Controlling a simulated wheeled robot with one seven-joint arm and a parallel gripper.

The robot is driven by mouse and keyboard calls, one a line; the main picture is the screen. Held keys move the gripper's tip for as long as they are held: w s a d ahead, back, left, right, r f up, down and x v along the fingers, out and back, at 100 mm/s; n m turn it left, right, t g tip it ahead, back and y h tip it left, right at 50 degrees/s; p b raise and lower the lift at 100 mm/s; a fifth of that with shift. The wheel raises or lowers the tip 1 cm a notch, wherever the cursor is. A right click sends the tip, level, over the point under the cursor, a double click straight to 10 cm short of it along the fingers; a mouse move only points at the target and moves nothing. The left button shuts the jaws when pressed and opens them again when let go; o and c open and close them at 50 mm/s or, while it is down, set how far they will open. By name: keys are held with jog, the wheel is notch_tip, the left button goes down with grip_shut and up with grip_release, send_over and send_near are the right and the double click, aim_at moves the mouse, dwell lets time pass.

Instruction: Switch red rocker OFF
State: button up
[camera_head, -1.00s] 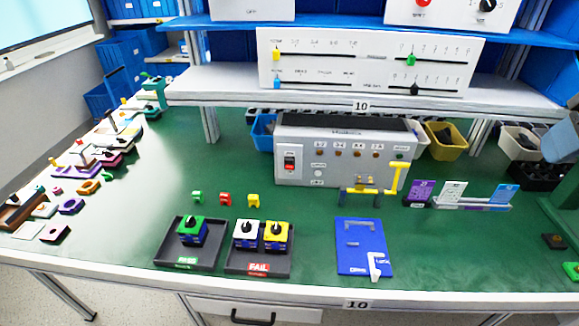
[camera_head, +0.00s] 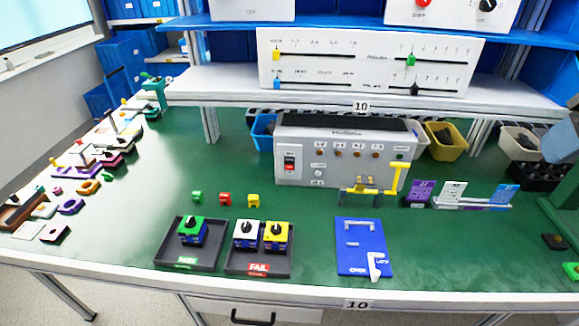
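The red rocker (camera_head: 290,162) is on the left end of the front face of a grey control box (camera_head: 335,174). The box stands at the back middle of the green table, under the shelf. The rocker shows a red part and a dark part, but its tilt and labels are too small to read. My gripper is not in view, and nothing covers the rocker.
A yellow handle-like part (camera_head: 385,188) stands before the box's right side. Two dark trays (camera_head: 215,262) with rotary switches and a blue plate (camera_head: 362,262) lie in front. Small green, red and yellow pieces sit between. Green table at left centre is clear.

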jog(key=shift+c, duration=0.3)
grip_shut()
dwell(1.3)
